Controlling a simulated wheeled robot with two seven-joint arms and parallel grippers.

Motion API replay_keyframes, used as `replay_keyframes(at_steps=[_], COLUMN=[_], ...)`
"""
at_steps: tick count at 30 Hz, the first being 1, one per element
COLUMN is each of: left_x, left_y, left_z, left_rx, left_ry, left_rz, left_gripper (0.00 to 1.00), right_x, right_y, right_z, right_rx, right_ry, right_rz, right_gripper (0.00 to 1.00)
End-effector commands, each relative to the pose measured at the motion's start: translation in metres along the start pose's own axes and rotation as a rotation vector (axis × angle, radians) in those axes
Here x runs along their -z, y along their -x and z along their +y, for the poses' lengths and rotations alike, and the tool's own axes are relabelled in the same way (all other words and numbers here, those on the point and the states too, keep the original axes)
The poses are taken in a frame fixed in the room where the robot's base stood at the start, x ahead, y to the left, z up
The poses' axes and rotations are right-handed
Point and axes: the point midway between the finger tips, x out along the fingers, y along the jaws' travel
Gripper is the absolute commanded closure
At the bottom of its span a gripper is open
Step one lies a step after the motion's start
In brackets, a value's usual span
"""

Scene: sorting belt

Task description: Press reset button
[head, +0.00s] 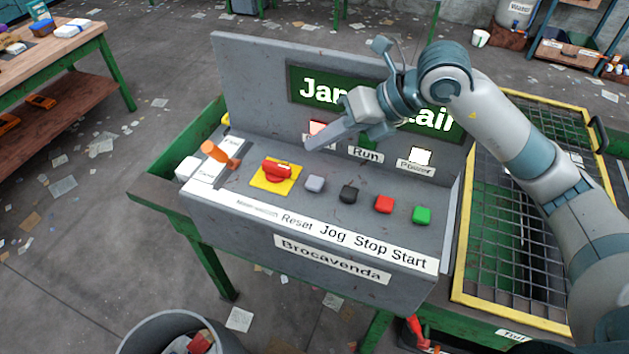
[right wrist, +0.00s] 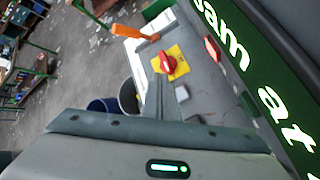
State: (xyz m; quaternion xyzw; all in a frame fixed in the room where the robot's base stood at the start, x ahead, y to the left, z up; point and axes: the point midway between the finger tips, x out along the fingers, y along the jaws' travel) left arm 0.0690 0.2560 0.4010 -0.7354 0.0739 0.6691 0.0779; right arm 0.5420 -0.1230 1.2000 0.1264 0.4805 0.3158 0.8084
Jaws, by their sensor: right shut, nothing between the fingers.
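The control panel (head: 330,235) has a row of buttons above a strip reading "Reset Jog Stop Start". The grey reset button (head: 315,183) is leftmost in that row, followed by a black (head: 350,192), a red (head: 384,204) and a green button (head: 422,214). My right gripper (head: 312,142) is shut and empty, above the panel and behind the reset button, pointing left. In the right wrist view its fingers (right wrist: 158,62) reach toward the yellow-based emergency stop, with the grey button (right wrist: 181,93) just right of them. My left gripper is out of view.
A red emergency stop (head: 276,170) on a yellow plate and an orange lever (head: 219,154) stand left of the reset button. A screen reading "Jam at ...ail" (head: 310,88), partly hidden by my arm, rises behind. A yellow-framed mesh guard (head: 464,245) is at the right.

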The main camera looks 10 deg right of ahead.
Motion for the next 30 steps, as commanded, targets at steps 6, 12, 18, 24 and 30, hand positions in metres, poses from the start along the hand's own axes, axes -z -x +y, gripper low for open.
replay_keyframes(at_steps=[6,12,18,24,30], left_x=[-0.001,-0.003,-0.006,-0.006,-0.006], left_y=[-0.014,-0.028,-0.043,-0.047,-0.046], left_z=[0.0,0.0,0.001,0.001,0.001], left_rx=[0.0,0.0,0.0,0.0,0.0], left_ry=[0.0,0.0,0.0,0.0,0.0], left_rz=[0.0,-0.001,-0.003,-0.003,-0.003], left_gripper=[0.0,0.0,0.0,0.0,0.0], right_x=[0.015,0.027,0.034,0.036,0.036], right_y=[-0.019,-0.037,-0.048,-0.051,-0.05], right_z=[-0.015,-0.027,-0.035,-0.037,-0.037], right_rx=[0.001,0.0,0.0,0.0,0.0], right_ry=[-0.001,0.0,0.0,0.0,0.0], right_rz=[0.001,0.0,-0.001,-0.001,-0.001], right_gripper=[1.0,1.0,1.0,1.0,1.0])
